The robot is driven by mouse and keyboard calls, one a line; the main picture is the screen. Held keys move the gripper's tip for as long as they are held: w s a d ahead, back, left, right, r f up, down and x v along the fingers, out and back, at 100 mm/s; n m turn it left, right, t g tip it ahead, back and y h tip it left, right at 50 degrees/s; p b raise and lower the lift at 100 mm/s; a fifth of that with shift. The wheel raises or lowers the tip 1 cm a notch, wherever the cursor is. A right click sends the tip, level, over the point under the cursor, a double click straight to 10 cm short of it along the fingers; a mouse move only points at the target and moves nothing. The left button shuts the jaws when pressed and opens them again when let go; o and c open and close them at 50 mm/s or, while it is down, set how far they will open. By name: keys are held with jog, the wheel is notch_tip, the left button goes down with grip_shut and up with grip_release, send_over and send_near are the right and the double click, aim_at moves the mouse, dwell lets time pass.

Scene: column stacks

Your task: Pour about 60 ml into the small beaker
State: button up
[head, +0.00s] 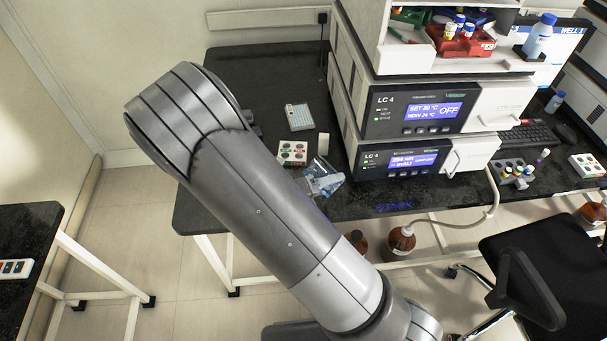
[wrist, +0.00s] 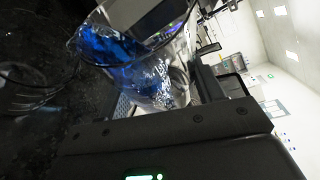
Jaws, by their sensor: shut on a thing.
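My gripper (wrist: 165,100) is shut on a clear glass beaker (wrist: 150,65) with blue liquid in it. The held beaker is strongly tilted, its mouth toward the left of the wrist view, and the blue liquid reaches close to the rim. A second clear glass vessel (wrist: 30,95), likely the small beaker, stands on the dark bench at the left of the wrist view. I see no blue in it, and its edges are faint. In the head view the held beaker (head: 323,182) shows just past my arm, which hides most of the gripper.
A white block with coloured dots (head: 293,153) and a pale well plate (head: 299,117) lie on the black bench (head: 255,80) nearby. Stacked LC 4 instruments (head: 415,108) stand close on the right. Brown bottles (head: 401,240) are on the floor below.

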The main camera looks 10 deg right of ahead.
jog(key=shift+w+a, duration=0.15)
jog(key=shift+w, duration=0.05)
jog(key=shift+a+r+n, duration=0.1)
jog(key=shift+r+n, duration=0.2)
dwell(1.1)
jog(key=shift+s+d+r+p, duration=0.15)
jog(key=shift+s+d+p, duration=0.05)
jog(key=shift+d+p, duration=0.15)
jog(key=shift+w+a+r+n+h, duration=0.15)
jog(key=shift+r+n+h, duration=0.1)
jog(key=shift+n+h, duration=0.25)
dwell(0.7)
jog(key=shift+s+d+f+m+y, duration=0.2)
jog(key=shift+f+m+y, duration=0.1)
jog(key=shift+f+m, duration=0.15)
jog(key=shift+s+d+f+m+y, duration=0.2)
jog(key=shift+f+m+y, duration=0.1)
jog(key=shift+m, duration=0.15)
jog(key=shift+w+a+f+m+t+y, duration=0.15)
jog(key=shift+f+m+y, duration=0.25)
jog(key=shift+f+m, duration=0.4)
jog(key=shift+a+f+m+t+y, duration=0.1)
jog(key=shift+f+m+t+y, duration=0.25)
jog(key=shift+f+m, duration=0.4)
jog(key=shift+r, duration=0.1)
